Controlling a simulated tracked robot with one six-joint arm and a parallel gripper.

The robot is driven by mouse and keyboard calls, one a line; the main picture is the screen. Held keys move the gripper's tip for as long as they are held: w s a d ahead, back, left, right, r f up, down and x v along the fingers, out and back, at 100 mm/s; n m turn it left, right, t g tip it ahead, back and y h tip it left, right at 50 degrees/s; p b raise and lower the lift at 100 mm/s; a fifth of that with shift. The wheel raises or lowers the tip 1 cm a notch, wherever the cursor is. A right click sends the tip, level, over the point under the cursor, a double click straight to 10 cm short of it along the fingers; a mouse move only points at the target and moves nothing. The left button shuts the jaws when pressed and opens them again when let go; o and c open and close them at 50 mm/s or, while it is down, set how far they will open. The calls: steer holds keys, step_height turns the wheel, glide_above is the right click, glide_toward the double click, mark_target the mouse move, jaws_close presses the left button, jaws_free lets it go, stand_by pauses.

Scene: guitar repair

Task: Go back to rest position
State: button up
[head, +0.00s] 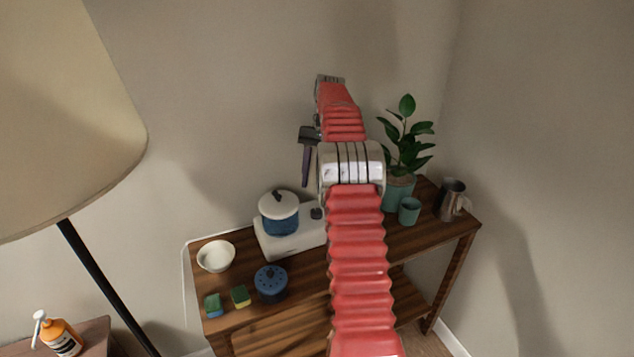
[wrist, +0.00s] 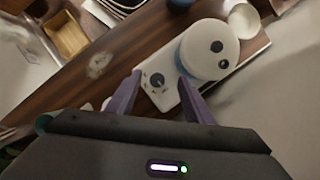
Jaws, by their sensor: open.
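My gripper (head: 306,166) hangs at the end of my red arm, above the wooden table and left of the plant in the head view. In the wrist view my gripper (wrist: 157,95) is open, its two purple fingers apart with nothing between them. Beyond the fingers lies a white stove (wrist: 158,84) with a dial. A blue pot with a white lid (head: 279,212) stands on the stove (head: 291,240) in the head view. My arm hides part of the table and the stove's right side.
The wooden table (head: 412,240) also holds a white bowl (head: 216,256), a dark blue lidded pot (head: 271,284), two sponges (head: 241,297), a teal cup (head: 409,211), a potted plant (head: 399,190) and a metal pitcher (head: 451,200). A lamp (head: 62,110) stands at left.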

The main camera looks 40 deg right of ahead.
stand_by(0.3)
steer(key=s+a+r+n+t+h, duration=0.1)
steer(key=s+a+r+n+h, duration=0.15)
steer(key=a+r, duration=0.65)
steer(key=s+a+r+n+t+h, duration=0.1)
steer(key=s+a+r+n+t, duration=0.15)
steer(key=a+r, duration=0.7)
steer(key=s+a+f+n+t, duration=0.2)
steer(key=s+a+f+n, duration=0.1)
steer(key=s+a, duration=0.6)
steer(key=s+a+f+n+t, duration=0.2)
steer(key=s+a+f+n, duration=0.2)
steer(key=s+a, duration=0.6)
step_height(320, 180, down, 2)
steer(key=shift+s+f, duration=0.15)
steer(key=shift+s, duration=0.8)
steer(key=shift+a, duration=0.1)
